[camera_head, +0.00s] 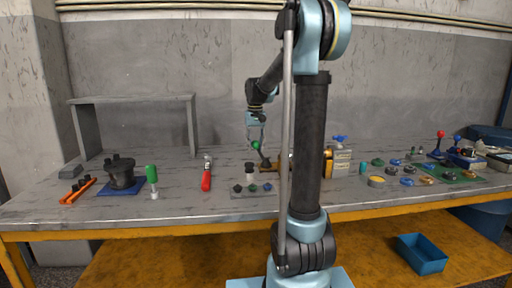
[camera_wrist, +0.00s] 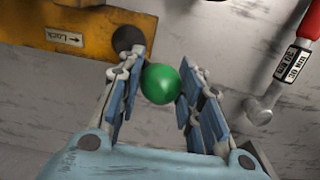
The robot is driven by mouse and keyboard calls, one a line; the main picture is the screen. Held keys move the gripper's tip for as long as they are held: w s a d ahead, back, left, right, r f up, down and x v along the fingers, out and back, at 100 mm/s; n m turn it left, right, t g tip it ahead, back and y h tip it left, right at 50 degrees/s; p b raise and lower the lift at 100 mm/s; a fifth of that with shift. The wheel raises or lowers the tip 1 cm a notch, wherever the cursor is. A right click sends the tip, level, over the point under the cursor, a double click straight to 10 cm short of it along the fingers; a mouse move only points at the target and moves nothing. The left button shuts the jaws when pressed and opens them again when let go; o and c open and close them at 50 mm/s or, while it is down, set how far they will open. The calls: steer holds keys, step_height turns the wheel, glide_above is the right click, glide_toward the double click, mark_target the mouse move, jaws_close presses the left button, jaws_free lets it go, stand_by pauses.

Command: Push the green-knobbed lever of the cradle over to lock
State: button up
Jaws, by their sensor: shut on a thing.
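The green knob (camera_wrist: 161,84) sits between the two fingers of my gripper (camera_wrist: 158,80) in the wrist view, with a finger against each side. In the head view the green knob (camera_head: 256,146) tops a short dark lever (camera_head: 264,159), just below my gripper (camera_head: 256,140). The lever leans up to the left from the cradle. The orange cradle (camera_wrist: 75,28) fills the upper left of the wrist view and carries a Lock label (camera_wrist: 64,37), upside down, with an arrow pointing left. A dark round part (camera_wrist: 128,38) is beside the knob. My arm hides part of the cradle in the head view.
A green-handled tool (camera_head: 152,177) and a black part (camera_head: 121,174) stand further left.

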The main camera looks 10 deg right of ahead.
steer(key=shift+o, duration=0.4)
steer(key=shift+a+f, duration=0.3)
steer(key=shift+a, duration=0.2)
steer(key=shift+o, duration=0.6)
steer(key=o, duration=0.5)
steer(key=shift+a+f, duration=0.1)
steer(key=shift+a, duration=0.05)
steer(key=shift+d, duration=0.2)
steer(key=shift+w+r, duration=0.1)
steer(key=shift+r, duration=3)
